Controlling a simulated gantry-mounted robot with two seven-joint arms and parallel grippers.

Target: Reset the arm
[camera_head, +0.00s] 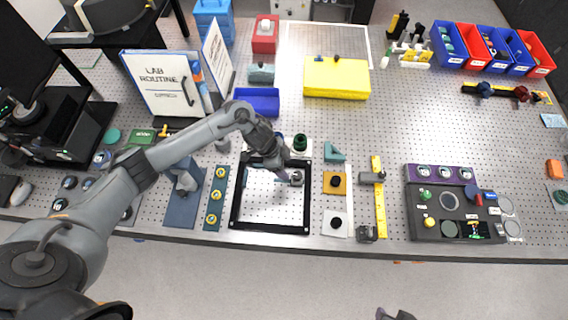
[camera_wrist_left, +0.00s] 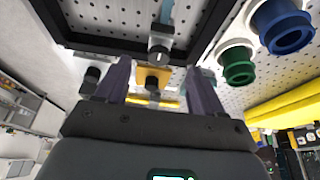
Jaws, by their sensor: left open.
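My left arm reaches over the bench from the left in the head view. Its gripper (camera_head: 283,173) is above the black square frame (camera_head: 234,208), near the frame's right side. In the left wrist view the two purple fingers of this gripper (camera_wrist_left: 160,80) stand apart with nothing held between them. A small grey metal piece (camera_head: 297,178) is right beside the fingertips in the head view. It also shows beyond the fingers in the wrist view (camera_wrist_left: 159,48). A dark purple tip, seemingly of my right gripper (camera_head: 395,315), shows at the bottom edge; its fingers are mostly cut off.
An orange block (camera_head: 334,188) and a white block (camera_head: 333,227) with black knobs stand right of the frame. A yellow rail (camera_head: 379,205) and a dark panel (camera_head: 412,222) lie farther right. A binder (camera_head: 160,85) stands behind the arm. Bare perforated bench (camera_head: 430,120) lies behind the panel.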

